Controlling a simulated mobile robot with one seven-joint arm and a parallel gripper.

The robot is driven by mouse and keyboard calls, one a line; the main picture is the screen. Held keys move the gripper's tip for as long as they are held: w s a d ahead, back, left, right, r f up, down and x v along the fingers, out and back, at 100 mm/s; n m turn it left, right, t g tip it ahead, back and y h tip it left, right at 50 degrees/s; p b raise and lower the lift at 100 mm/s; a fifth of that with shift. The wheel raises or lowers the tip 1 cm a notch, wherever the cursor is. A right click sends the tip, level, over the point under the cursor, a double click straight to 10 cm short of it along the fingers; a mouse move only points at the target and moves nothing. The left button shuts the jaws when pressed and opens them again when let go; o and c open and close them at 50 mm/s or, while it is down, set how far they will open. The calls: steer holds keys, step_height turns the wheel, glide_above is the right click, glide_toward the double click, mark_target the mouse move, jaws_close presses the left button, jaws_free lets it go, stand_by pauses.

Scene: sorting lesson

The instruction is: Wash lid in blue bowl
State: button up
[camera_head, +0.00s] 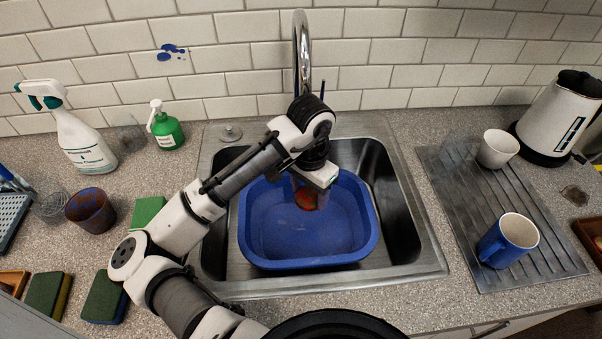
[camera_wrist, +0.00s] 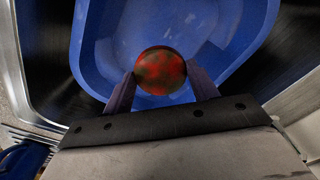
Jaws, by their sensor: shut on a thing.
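The blue bowl (camera_head: 257,258) is a large basin standing in the steel sink, and it fills much of the wrist view (camera_wrist: 240,25). My gripper (camera_head: 306,200) is over the bowl, pointing down into it. It is shut on a round red lid (camera_head: 304,199) with dark greenish smudges. In the wrist view the lid (camera_wrist: 160,70) sits between the two fingertips of my gripper (camera_wrist: 162,84). I cannot tell whether the lid touches the bowl's bottom or any water.
A tap (camera_head: 301,45) rises behind the sink (camera_head: 420,240). A spray bottle (camera_head: 80,140), green soap bottle (camera_head: 166,128), dark cup (camera_head: 91,210) and sponges (camera_head: 48,294) stand left. A drainboard (camera_head: 470,220) with a white cup (camera_head: 497,148) and blue mug (camera_head: 508,241) is right, before a kettle (camera_head: 555,115).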

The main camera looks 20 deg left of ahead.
mark_target(307, 196)
steer(key=shift+a+f, duration=0.1)
steer(key=shift+a, duration=0.15)
steer(key=shift+s+f, duration=0.15)
steer(key=shift+f, duration=0.7)
steer(key=shift+f+b, duration=2.6)
steer(key=shift+f, duration=2.55)
steer(key=shift+r+p, duration=2.6)
steer(key=shift+r, duration=3.05)
steer(key=shift+r, duration=0.1)
steer(key=shift+r, duration=1.9)
